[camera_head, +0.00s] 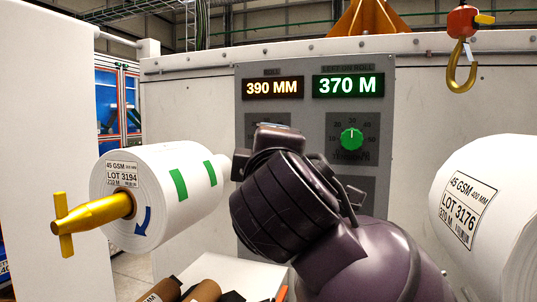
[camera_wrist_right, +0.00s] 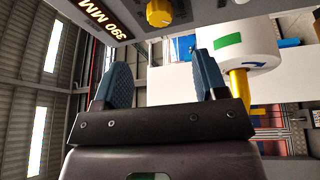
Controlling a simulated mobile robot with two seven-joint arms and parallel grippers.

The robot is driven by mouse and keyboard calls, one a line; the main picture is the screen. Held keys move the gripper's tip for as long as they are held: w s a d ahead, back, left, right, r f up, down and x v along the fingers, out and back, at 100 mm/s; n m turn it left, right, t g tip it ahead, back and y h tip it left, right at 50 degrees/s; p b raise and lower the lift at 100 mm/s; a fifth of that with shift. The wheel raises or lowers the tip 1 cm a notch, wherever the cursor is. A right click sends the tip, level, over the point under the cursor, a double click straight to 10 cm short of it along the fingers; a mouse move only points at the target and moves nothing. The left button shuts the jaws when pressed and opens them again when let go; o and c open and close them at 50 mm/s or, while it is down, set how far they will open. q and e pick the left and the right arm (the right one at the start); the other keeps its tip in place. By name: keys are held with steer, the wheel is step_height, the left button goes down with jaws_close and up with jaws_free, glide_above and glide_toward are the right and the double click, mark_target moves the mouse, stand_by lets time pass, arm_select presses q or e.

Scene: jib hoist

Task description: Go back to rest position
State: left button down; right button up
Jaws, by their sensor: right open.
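My right gripper (camera_wrist_right: 160,75) is open in the right wrist view, its two blue-grey fingers apart with nothing between them. In the head view my dark purple right arm rises from the lower right and reaches in front of the control panel (camera_head: 385,110). Its wrist covers the lower part of the panel, and its fingers are mostly hidden there. In the wrist view a yellow knob (camera_wrist_right: 158,12) on the panel lies beyond the fingertips; contact does not show. My left gripper is not in view.
A white roll (camera_head: 190,185) with a yellow handle (camera_head: 95,218) is mounted at left. Another roll (camera_head: 470,200), LOT 3176, is at right. A yellow hook (camera_head: 461,75) hangs upper right. Brown cores (camera_head: 205,291) lie below. The panel displays 390 MM (camera_head: 273,88) and 370 M (camera_head: 348,86).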

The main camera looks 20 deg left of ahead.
steer(key=w+d+f+m+g+h, duration=0.15)
steer(key=d+f+m, duration=0.25)
steer(key=d+f, duration=0.45)
steer(key=w+d+f+m+g+h, duration=0.1)
steer(key=d+f+m+g+h, duration=0.3)
steer(key=f, duration=0.8)
steer(key=w+d+f+m+g+y, duration=0.1)
steer(key=d+f+m, duration=0.2)
steer(key=d+f, duration=0.6)
steer(key=s+d+f+m+g+h, duration=0.1)
steer(key=s+d+f+m+g, duration=0.1)
steer(key=s+d+f, duration=0.45)
steer(key=s+d+f+m+g+h, duration=0.1)
steer(key=s+d+f+m+g, duration=0.15)
steer(key=f, duration=0.65)
steer(key=s+d+f+m+g, duration=0.2)
steer(key=s+d+f, duration=0.25)
steer(key=s, duration=0.45)
steer(key=s+d+f+m+g, duration=0.1)
steer(key=s+d+f+m, duration=0.3)
steer(key=s, duration=0.5)
steer(key=w+d+f+n+t, duration=0.1)
steer(key=w+f+n+t, duration=0.1)
steer(key=w+f+t, duration=0.5)
step_height(320, 180, down, 4)
steer(key=shift+d+f, duration=0.1)
steer(key=shift+d, duration=0.05)
